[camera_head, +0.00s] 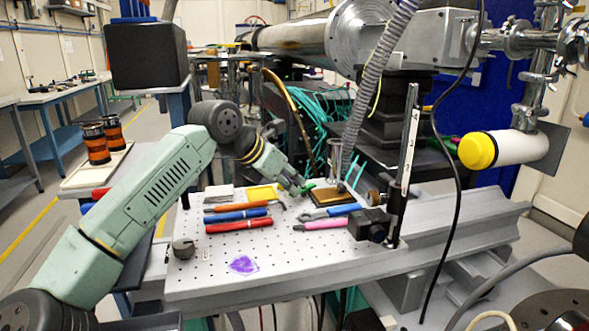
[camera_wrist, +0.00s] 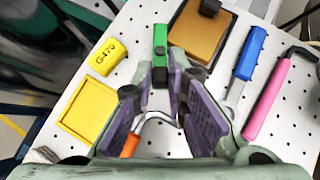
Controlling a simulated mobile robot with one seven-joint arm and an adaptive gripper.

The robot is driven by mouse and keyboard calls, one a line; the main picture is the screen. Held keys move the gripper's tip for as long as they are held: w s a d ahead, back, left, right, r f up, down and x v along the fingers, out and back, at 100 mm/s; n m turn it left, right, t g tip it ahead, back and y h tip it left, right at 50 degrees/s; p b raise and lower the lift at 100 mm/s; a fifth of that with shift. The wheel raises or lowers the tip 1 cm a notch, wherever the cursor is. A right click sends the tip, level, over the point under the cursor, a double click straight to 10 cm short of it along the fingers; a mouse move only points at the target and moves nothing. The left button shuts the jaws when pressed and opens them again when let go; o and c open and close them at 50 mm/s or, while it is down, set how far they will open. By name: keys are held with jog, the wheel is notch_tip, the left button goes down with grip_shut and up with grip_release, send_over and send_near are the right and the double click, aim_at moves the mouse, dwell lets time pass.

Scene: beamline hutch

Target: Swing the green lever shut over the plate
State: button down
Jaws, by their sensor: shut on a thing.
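My gripper (camera_wrist: 162,82) is shut on the lever. The brown-gold plate (camera_wrist: 202,42) sits in a dark frame just right of the lever, its face uncovered except for a dark knob at its far edge. In the head view, my gripper (camera_head: 301,189) is at the left of the plate (camera_head: 334,196), and the green lever (camera_head: 309,186) shows as a small green piece at its tips.
A yellow block marked G-170 (camera_wrist: 105,57) and a yellow square (camera_wrist: 90,114) lie left of my gripper. A blue-handled tool (camera_wrist: 250,54) and a pink-handled tool (camera_wrist: 268,97) lie right. An upright post (camera_head: 408,150) stands right of the plate.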

jog(key=m+p, duration=0.1)
jog(key=m+g+h+p, duration=0.1)
jog(key=p, duration=0.1)
jog(key=w+m+g+p, duration=0.1)
jog(key=shift+a+r+h+p, duration=0.3)
jog(key=shift+a, duration=0.1)
jog(key=m+p, duration=0.1)
jog(key=m+g+p, duration=0.1)
jog(key=w+p, duration=0.1)
jog(key=shift+a+f+m+g+h, duration=0.15)
jog(key=shift+f+m+g+h, duration=0.1)
jog(key=shift+m+g+h, duration=0.15)
jog(key=c, duration=1.6)
grip_release()
jog(key=v, duration=1.2)
